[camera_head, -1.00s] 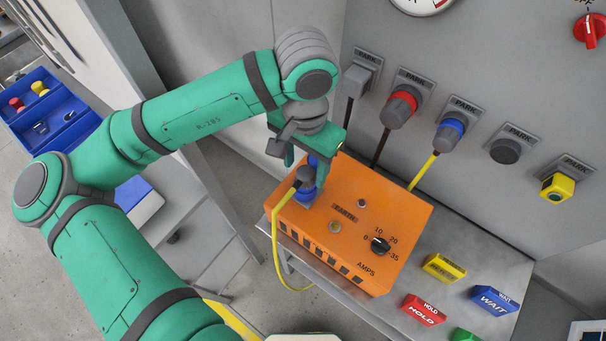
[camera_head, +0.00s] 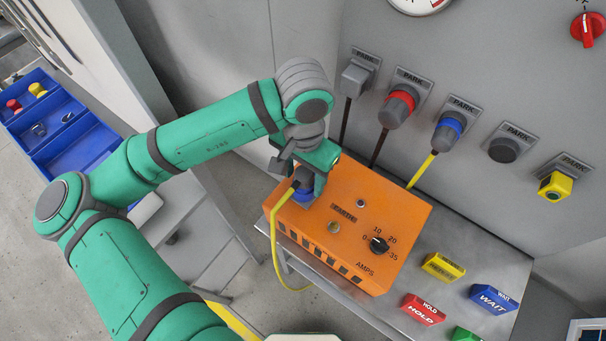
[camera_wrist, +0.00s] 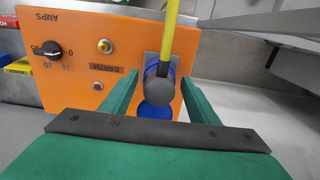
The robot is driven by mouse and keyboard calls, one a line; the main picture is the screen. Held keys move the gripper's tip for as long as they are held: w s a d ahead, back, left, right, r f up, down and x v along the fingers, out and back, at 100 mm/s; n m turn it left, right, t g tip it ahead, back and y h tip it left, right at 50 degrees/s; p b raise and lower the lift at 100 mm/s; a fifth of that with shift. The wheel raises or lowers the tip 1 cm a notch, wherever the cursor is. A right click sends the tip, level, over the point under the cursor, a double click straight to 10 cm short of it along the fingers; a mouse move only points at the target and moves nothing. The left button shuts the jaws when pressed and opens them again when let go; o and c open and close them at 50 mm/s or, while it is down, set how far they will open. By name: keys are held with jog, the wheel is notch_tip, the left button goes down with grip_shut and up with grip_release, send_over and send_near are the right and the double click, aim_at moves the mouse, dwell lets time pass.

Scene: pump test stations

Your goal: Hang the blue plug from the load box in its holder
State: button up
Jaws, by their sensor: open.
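The blue plug (camera_wrist: 158,72), with a dark grey body and a yellow cable, sits in the end of the orange load box (camera_head: 385,215). In the head view the plug (camera_head: 303,196) is mostly hidden by my gripper (camera_head: 308,184). In the wrist view my gripper (camera_wrist: 157,100) is open, with one green finger on each side of the plug and visible gaps between. A row of holders marked PARK is on the grey wall. One holds a blue-ringed plug (camera_head: 449,132) with a yellow cable. Another has a dark round face (camera_head: 504,150) and no cable.
A red-ringed plug (camera_head: 398,108), a grey square plug (camera_head: 357,79) and a yellow piece (camera_head: 555,186) occupy other wall places. The load box stands on a metal table (camera_head: 470,245) with yellow, red, blue and green blocks. The yellow cable (camera_head: 274,245) loops down beside the box.

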aim_at(303, 172)
jog(key=shift+c, duration=0.3)
dwell(0.6)
grip_shut()
jog(key=shift+r, duration=3)
